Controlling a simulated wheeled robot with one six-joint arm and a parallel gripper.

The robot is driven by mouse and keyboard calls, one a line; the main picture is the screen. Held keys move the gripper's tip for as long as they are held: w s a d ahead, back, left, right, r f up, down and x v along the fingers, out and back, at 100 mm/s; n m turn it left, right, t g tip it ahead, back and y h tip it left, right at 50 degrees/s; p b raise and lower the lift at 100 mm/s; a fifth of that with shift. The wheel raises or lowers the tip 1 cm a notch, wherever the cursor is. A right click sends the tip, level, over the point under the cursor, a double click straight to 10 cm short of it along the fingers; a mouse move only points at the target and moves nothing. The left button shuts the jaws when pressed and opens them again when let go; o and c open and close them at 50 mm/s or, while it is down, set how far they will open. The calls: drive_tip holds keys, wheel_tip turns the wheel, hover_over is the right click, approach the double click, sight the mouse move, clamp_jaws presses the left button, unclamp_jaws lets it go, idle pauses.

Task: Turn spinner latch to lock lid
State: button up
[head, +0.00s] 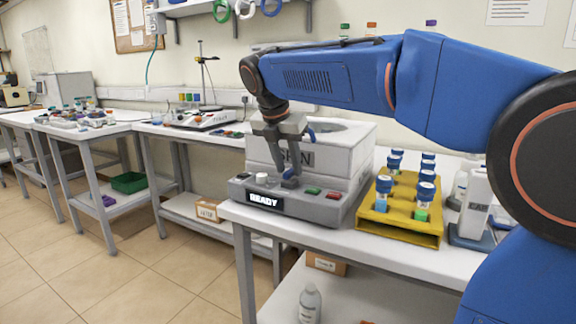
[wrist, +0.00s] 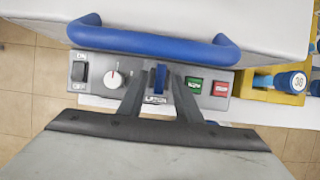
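The spinner (head: 345,160) is a pale grey box with a darker front panel (head: 318,208) and a lit READY display (head: 264,200). Its blue latch (wrist: 160,78) stands upright on the panel above a small label, and it also shows in the head view (head: 290,181). My gripper (wrist: 158,76) points down at the panel, with one dark finger on each side of the latch. Gaps show between the latch and both fingers. The lid's blue bar handle (wrist: 155,42) lies just beyond the fingertips. I cannot tell whether the lid is fully seated.
A black switch (wrist: 80,72) and white knob (wrist: 112,80) are left of the latch. Green (wrist: 194,85) and red (wrist: 221,88) buttons are close on its right. A yellow rack (head: 400,230) with several blue-capped vials stands right of the spinner.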

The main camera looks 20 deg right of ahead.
drive_tip(key=shift+f, duration=0.15)
drive_tip(key=shift+c, duration=0.7)
clamp_jaws()
drive_tip(key=shift+m, duration=0.3)
drive_tip(key=shift+w+a+m+g+h, duration=0.15)
drive_tip(key=shift+m+g, duration=0.2)
drive_tip(key=shift+m, duration=0.5)
drive_tip(key=shift+d+m+g+h, duration=0.1)
drive_tip(key=shift+m+g+h, duration=0.15)
drive_tip(key=shift+m, duration=0.65)
drive_tip(key=shift+w+a+m+g+h, duration=0.1)
drive_tip(key=shift+m+g, duration=0.3)
drive_tip(key=shift+m, duration=0.45)
drive_tip(key=shift+o, duration=0.7)
unclamp_jaws()
